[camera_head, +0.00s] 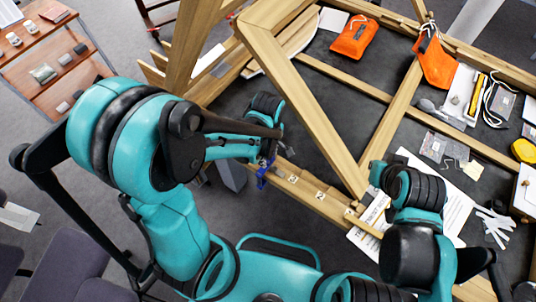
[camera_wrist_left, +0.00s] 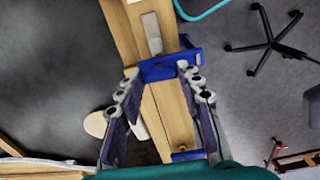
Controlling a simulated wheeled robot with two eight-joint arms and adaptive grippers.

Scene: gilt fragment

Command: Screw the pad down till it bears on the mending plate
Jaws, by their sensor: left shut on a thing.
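A blue clamp (camera_head: 263,172) sits on the edge of the wooden beam, at the left gripper. In the left wrist view the clamp (camera_wrist_left: 160,69) spans the beam between the fingers, and a grey metal plate (camera_wrist_left: 152,34) lies on the wood just beyond it. This looks like the mending plate. A small brass-coloured part (camera_wrist_left: 181,149) shows at the clamp's lower blue end. The pad and its contact with the plate cannot be made out. My left gripper (camera_wrist_left: 160,105) is shut on the clamp. My right gripper (camera_head: 376,174) is over the beam's right part; its fingertips are hidden.
The wooden frame (camera_head: 318,118) stands on a dark worktop (camera_head: 340,90). Orange pouches (camera_head: 354,37), printed sheets (camera_head: 446,200) and small tools lie on the right. A shelf cart (camera_head: 50,55) stands at the far left. Wooden braces rise close to my left arm.

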